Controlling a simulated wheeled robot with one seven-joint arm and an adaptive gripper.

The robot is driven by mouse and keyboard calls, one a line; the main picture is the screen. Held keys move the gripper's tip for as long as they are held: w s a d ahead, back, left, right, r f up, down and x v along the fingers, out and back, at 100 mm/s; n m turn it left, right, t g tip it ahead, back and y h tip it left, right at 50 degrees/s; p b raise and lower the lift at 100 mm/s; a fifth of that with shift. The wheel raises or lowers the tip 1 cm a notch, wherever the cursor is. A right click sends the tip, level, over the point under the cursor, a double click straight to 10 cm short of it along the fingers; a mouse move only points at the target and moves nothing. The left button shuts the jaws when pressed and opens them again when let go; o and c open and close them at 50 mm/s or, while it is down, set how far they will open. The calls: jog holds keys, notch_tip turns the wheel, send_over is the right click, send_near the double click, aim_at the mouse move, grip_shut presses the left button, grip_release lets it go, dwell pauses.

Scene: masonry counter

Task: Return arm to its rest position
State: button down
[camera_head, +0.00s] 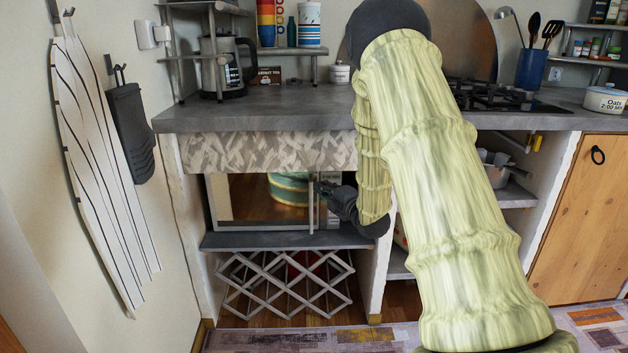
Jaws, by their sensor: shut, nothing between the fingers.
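My arm, in a pale green sleeve, rises from the bottom right and bends at a dark joint above the counter. Its forearm hangs down behind the upper part.
The grey counter (270,115) spans above my gripper, with a kettle (222,65) at left and a stove (490,95) at right. Below are a shelf (270,241) and a lattice rack (285,285).

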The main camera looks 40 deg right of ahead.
jog(key=shift+s+d+p, duration=0.2)
jog(key=shift+s+d, duration=0.05)
jog(key=shift+s, duration=0.85)
jog(key=shift+s+d+p, duration=0.2)
jog(key=shift+s, duration=0.9)
